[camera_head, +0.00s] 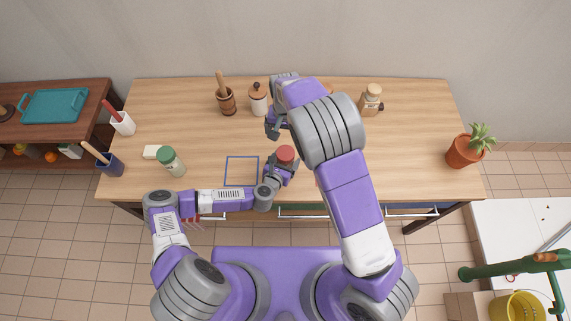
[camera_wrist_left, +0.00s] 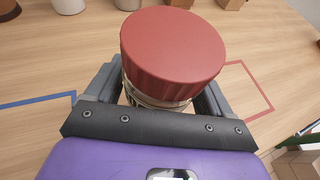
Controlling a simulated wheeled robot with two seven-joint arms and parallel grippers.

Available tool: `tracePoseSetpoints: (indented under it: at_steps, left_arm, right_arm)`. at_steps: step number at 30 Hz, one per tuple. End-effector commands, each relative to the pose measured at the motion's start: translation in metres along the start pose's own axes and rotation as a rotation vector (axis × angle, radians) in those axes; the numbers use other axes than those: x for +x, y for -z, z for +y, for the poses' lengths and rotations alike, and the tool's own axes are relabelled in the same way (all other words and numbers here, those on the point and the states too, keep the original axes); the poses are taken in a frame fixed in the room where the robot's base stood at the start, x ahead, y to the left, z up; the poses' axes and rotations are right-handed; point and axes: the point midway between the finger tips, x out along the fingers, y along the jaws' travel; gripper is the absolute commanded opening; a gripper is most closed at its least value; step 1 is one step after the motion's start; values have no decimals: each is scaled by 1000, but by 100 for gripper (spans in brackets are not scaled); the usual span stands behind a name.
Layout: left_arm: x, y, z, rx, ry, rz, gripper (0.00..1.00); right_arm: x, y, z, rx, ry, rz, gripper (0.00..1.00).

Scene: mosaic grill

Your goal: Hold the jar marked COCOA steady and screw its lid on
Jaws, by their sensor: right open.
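A jar with a wide red lid (camera_head: 286,154) stands near the table's front edge, left of my right forearm. The lid (camera_wrist_left: 173,45) sits on top of the jar; I cannot tell how tightly. A strip of the jar's body (camera_wrist_left: 155,98) shows below the lid in the left wrist view, and any COCOA marking is hidden. My left gripper (camera_head: 284,168) has its fingers on both sides of the jar, shut on it. My right gripper (camera_head: 274,128) is open and empty, behind the jar and slightly left, partly hidden by my right arm.
A green-lidded jar (camera_head: 171,161) stands front left, with a blue outlined square (camera_head: 241,157) to its right. A mortar (camera_head: 227,101), a wooden-lidded canister (camera_head: 258,100) and a beige-lidded jar (camera_head: 371,99) stand at the back. A potted plant (camera_head: 464,151) is far right. The table's right half is mostly clear.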

Motion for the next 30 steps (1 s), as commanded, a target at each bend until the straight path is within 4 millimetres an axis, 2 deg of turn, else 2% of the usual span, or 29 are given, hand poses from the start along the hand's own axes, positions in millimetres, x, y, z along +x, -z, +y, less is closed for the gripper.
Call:
tracePoseSetpoints:
  at_steps: [1, 3, 13, 24, 30]
  left_arm:
    - [0, 0, 0, 0, 0, 0, 91]
    - [0, 0, 0, 0, 0, 0, 100]
    - [-6, 0, 1, 0, -1, 1, 100]
    - [-58, 0, 0, -1, 0, 0, 100]
    - [-74, 0, 0, 0, 0, 1, 100]
  right_arm:
    - [0, 0, 0, 0, 0, 0, 97]
    - [0, 0, 0, 0, 0, 0, 97]
    - [0, 0, 0, 0, 0, 0, 97]
    - [2, 0, 0, 0, 0, 0, 97]
    - [2, 0, 0, 0, 0, 0, 97]
